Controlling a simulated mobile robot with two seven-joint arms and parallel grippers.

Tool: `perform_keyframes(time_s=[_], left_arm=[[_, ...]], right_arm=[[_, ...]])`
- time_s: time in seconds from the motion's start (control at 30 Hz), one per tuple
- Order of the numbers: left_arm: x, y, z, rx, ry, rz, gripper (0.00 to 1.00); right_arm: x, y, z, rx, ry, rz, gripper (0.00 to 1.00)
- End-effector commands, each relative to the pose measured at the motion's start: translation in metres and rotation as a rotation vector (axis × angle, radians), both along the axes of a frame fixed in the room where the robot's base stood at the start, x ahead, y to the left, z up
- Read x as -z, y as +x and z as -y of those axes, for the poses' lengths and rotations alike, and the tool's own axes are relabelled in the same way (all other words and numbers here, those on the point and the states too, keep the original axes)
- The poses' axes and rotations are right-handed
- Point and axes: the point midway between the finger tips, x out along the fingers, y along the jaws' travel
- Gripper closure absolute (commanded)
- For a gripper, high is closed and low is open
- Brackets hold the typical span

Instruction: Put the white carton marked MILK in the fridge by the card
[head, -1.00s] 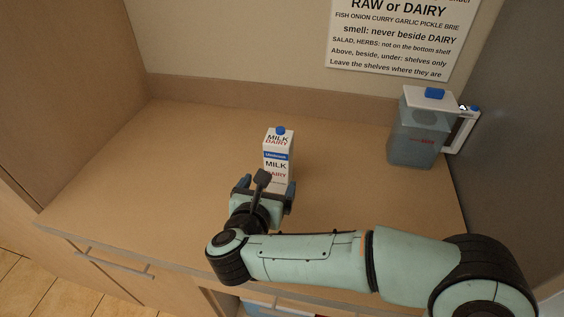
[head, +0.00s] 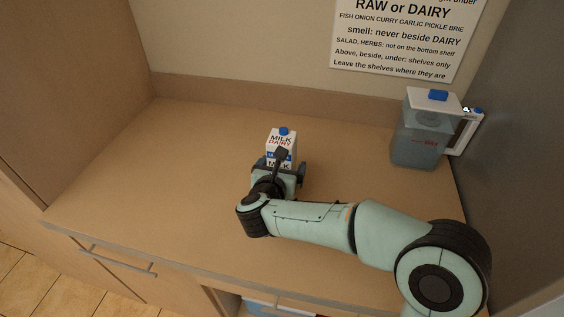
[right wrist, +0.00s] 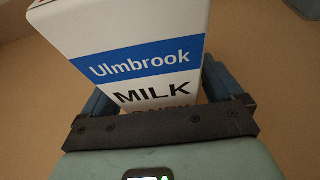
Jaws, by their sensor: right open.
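The white milk carton (head: 282,141) with a blue cap stands upright on the counter, marked MILK and DAIRY. In the right wrist view the carton (right wrist: 145,62) fills the upper middle, with a blue band reading Ulmbrook. My right gripper (head: 284,172) is open at the carton's front, its fingers on either side of the lower carton, which it hides in the head view. In the right wrist view the gripper (right wrist: 165,95) has the carton between its fingers. The card (head: 398,38) hangs on the back wall with storage rules, its top cut off. My left gripper is not in view.
A clear jug (head: 419,139) with a white lid and blue knob stands at the counter's back right, beside a grey panel (head: 510,130). The wooden counter (head: 150,170) is bare on the left. A drawer handle (head: 118,262) shows below its front edge.

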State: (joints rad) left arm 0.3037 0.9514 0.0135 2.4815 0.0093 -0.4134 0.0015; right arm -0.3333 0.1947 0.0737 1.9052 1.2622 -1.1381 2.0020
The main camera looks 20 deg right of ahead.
Motion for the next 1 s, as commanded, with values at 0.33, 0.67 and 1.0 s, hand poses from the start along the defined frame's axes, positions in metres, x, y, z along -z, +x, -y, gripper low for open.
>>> perform_keyframes(time_s=[0.33,0.67,1.0], left_arm=[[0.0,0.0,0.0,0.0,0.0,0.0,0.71],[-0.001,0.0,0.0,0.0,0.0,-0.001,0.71],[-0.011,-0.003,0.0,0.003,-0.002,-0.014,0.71]], right_arm=[[-0.002,0.0,0.0,0.0,0.0,0.004,0.94],[-0.009,0.0,0.0,0.001,0.002,0.006,0.94],[-0.071,0.0,-0.001,0.0,0.004,0.012,0.94]])
